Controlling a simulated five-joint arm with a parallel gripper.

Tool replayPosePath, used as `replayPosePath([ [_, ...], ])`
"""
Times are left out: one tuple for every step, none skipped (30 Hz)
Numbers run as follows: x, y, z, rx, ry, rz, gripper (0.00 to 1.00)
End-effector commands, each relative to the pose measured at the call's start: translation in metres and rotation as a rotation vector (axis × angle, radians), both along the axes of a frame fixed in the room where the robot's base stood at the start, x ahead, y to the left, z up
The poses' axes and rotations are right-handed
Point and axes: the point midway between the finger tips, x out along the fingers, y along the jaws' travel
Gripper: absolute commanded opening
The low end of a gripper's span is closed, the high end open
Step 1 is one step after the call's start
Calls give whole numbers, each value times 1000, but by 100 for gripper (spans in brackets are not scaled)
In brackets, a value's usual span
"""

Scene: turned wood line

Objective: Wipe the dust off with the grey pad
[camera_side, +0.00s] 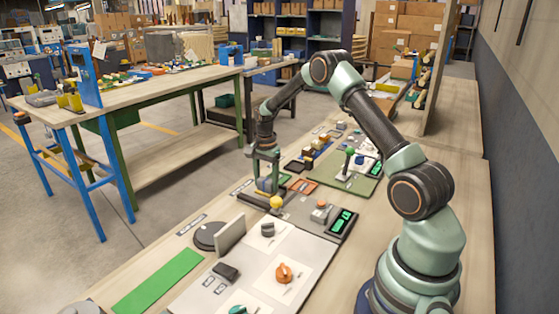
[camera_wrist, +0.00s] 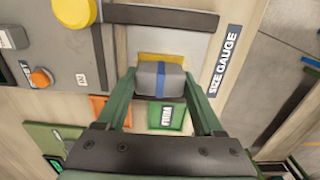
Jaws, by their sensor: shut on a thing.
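My gripper (camera_wrist: 160,92) is shut on a grey block with a blue stripe (camera_wrist: 160,77), which looks like the grey pad. One green finger is on each side of it. A yellow strip (camera_wrist: 160,57) shows along the block's far edge; I cannot tell whether it is part of the block or lies on the pale plate (camera_wrist: 190,43) beyond. No dust is clear in either view. In the side view my gripper (camera_side: 268,178) points down, low over the far middle of the bench. Whether the block touches the surface cannot be told.
A yellow knob (camera_side: 276,202) stands close to my gripper. A green plate labelled FIRM (camera_wrist: 165,116) and an orange-brown tray (camera_side: 303,186) lie nearby. A green-topped lever (camera_side: 349,155) stands to the right. A pale board with an orange knob (camera_side: 284,272) and an upright grey plate (camera_side: 230,235) are nearer.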

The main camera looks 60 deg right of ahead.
Motion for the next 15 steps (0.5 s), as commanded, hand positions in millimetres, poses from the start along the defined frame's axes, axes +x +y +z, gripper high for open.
replayPosePath([
  [-1,-5,0,0,1,-2,25],
  [0,-8,0,0,0,-1,25],
  [0,-12,-1,0,0,-1,25],
  [0,-14,0,0,0,-2,25],
  [0,-11,0,0,1,1,25],
  [0,-6,0,0,1,3,25],
  [0,-3,0,0,1,4,25],
  [0,0,0,1,2,3,25],
  [0,4,0,1,1,3,25],
  [0,6,0,0,1,3,25],
  [0,9,0,0,1,3,25],
  [0,13,0,0,1,3,25],
  [0,16,0,0,1,3,25],
  [0,18,0,0,1,3,25],
  [0,22,0,1,1,2,25],
])
